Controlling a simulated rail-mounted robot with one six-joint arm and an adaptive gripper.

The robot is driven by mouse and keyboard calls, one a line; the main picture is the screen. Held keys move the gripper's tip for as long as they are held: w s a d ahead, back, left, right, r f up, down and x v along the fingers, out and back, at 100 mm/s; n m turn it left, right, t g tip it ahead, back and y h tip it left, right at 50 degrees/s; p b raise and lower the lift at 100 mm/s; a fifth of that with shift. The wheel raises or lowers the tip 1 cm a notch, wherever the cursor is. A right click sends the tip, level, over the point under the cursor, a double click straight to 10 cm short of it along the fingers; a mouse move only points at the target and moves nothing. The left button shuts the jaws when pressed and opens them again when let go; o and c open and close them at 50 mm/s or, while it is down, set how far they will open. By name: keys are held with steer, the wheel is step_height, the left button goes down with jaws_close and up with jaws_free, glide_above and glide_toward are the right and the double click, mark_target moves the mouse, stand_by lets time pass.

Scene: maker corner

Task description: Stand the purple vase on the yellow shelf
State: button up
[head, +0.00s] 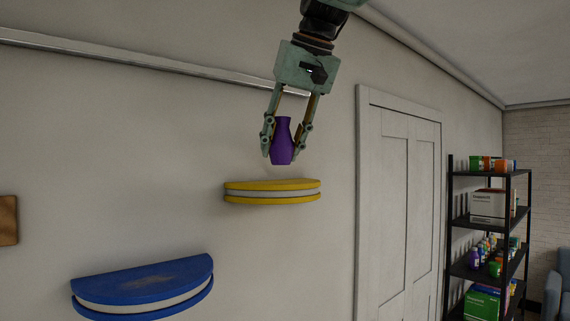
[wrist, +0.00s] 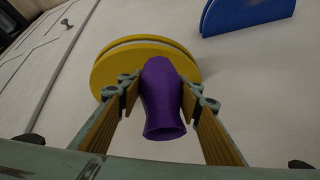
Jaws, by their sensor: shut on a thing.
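The purple vase (head: 282,142) is upright between the fingers of my gripper (head: 281,153), which is shut on it. In the head view the vase's base appears a little above the yellow shelf (head: 272,185), with a gap between them. The shelf is a half-round board with a white band, fixed to the wall. In the wrist view the vase (wrist: 163,100) is held between both finger pads, its open mouth toward the camera. The yellow shelf (wrist: 112,69) shows beyond it, partly hidden by the vase and fingers. No other object shows on the shelf.
A blue half-round shelf (head: 145,283) is on the wall lower left; its edge also shows in the wrist view (wrist: 245,14). A white door (head: 398,200) is to the right. A black rack (head: 485,222) with boxes and bottles stands at far right. A brown board (head: 8,220) is at far left.

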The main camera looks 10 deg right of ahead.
steer(key=w+d, duration=0.1)
steer(key=w, duration=0.2)
steer(key=w+d+p, duration=0.1)
steer(key=w, duration=0.2)
steer(key=w+d+f, duration=0.1)
steer(key=w, duration=0.2)
steer(key=shift+d, duration=0.15)
steer(key=shift+f, duration=0.1)
steer(key=shift+f, duration=1.6)
steer(key=shift+f, duration=0.15)
steer(key=o, duration=0.8)
steer(key=shift+o, duration=0.2)
steer(key=shift+s+r, duration=0.2)
steer(key=shift+r, duration=0.25)
steer(key=v, duration=1.1)
steer(key=shift+r+p, duration=0.15)
steer(key=shift+p, duration=0.15)
